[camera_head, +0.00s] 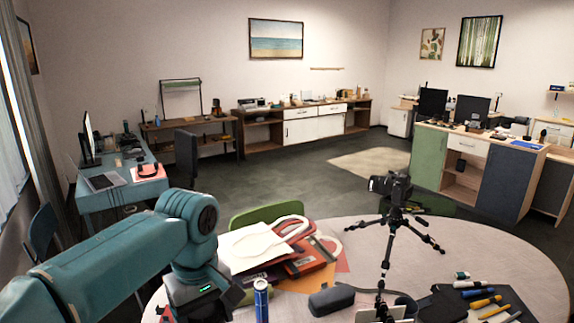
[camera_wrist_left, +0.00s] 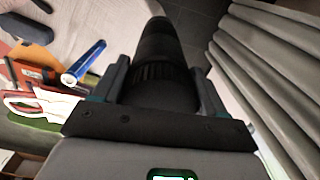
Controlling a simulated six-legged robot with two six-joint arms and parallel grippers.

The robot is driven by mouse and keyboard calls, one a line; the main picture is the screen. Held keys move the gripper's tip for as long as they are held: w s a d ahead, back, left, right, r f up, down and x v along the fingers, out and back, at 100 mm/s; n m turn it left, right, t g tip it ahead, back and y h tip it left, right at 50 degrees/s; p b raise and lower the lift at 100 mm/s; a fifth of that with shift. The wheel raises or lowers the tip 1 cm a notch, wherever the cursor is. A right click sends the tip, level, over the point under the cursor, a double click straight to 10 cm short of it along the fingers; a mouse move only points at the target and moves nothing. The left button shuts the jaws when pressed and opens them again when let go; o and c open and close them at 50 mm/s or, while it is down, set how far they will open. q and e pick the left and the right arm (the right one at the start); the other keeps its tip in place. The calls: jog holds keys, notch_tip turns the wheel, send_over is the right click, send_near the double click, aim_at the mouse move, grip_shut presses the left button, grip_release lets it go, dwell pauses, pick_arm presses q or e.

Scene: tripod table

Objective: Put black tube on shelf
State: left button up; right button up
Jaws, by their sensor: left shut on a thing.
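My left gripper (camera_wrist_left: 160,72) is shut on the black tube (camera_wrist_left: 158,48), with one finger on each side of it. The tube is dark, thick and round, with a ribbed band near the gripper, and points away from the wrist. In the head view my left arm comes in from the left to the near left edge of the round table (camera_head: 500,240); the tube cannot be made out there. Shelf boards show in the low wooden cabinet (camera_head: 262,132) at the back wall, and a small wall shelf (camera_head: 560,92) is at the far right. My right gripper is not in view.
A camera on a tripod (camera_head: 388,250) stands on the table. A green chair (camera_head: 266,213) is behind the table. The floor beyond is open.

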pick_arm(q)
jog(key=shift+s+a, duration=0.1)
jog(key=shift+s, duration=0.2)
jog(key=shift+w+a+f, duration=0.1)
jog(key=shift+a+f, duration=0.1)
jog(key=shift+a, duration=0.25)
jog(key=s+a+f+m, duration=0.1)
jog(key=f+m, duration=0.3)
jog(key=f, duration=0.5)
jog(key=s+a+f+m, duration=0.1)
jog(key=a+f+m, duration=0.2)
jog(key=f, duration=0.6)
jog(key=shift+a+m, duration=0.2)
jog(key=shift+m, duration=0.2)
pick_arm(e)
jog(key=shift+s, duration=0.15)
pick_arm(q)
jog(key=shift+s, duration=0.1)
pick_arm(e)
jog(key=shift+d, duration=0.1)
